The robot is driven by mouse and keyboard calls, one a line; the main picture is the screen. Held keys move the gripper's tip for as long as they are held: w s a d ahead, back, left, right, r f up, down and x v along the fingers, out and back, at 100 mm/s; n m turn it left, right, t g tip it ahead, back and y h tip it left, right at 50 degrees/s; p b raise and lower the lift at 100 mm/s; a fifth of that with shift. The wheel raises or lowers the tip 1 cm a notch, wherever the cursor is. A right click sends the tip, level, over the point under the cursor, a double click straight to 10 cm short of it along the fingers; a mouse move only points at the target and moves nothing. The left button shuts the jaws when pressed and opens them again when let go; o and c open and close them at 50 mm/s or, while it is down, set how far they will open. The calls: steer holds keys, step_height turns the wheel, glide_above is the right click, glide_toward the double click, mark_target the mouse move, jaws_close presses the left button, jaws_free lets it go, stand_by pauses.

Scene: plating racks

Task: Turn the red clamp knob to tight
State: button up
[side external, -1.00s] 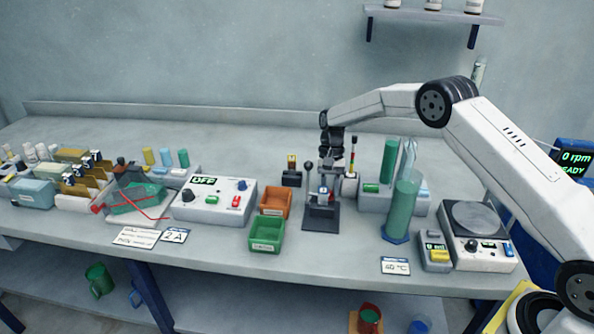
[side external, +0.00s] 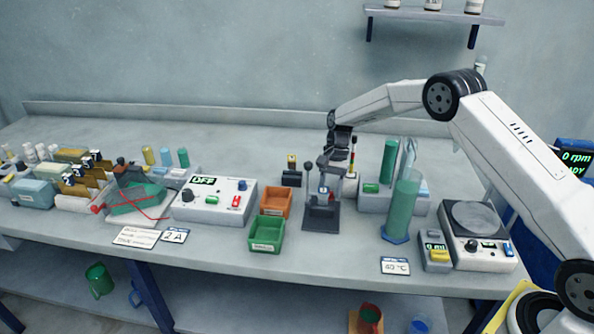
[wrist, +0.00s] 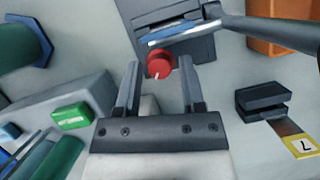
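The red clamp knob (wrist: 160,64) shows in the wrist view, with a small white mark pointing toward the lower edge of its face. It sits at the front of a dark grey clamp stand (wrist: 190,50); this stand also shows in the side view (side external: 321,222). My gripper (wrist: 159,64) is open, with one finger on each side of the knob and a gap visible at both sides. I cannot tell how deep the fingertips reach along the knob. In the side view, my gripper (side external: 337,168) is at the upper right of the stand, and the knob is hard to make out.
A grey lever arm (wrist: 265,28) crosses beside the clamp. An orange bin (side external: 275,202) and a green bin (side external: 266,236) stand left of the stand. A block with a green button (wrist: 70,117) and a green cylinder (side external: 404,205) stand to its right.

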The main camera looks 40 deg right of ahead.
steer(key=shift+o, duration=0.4)
steer(key=shift+r, duration=0.1)
steer(key=v, duration=0.7)
steer(key=shift+d+r, duration=0.2)
steer(key=shift+r, duration=0.1)
steer(key=s+a+n+t+h, duration=0.1)
steer(key=s+n, duration=0.4)
steer(key=s, duration=0.8)
steer(key=s+a+n+t+h, duration=0.2)
steer(key=s+a+n+t, duration=0.2)
steer(key=s, duration=1)
steer(key=shift+s+a+r+n+h, duration=0.25)
steer(key=shift+a+r+n, duration=0.35)
steer(key=shift+n, duration=0.5)
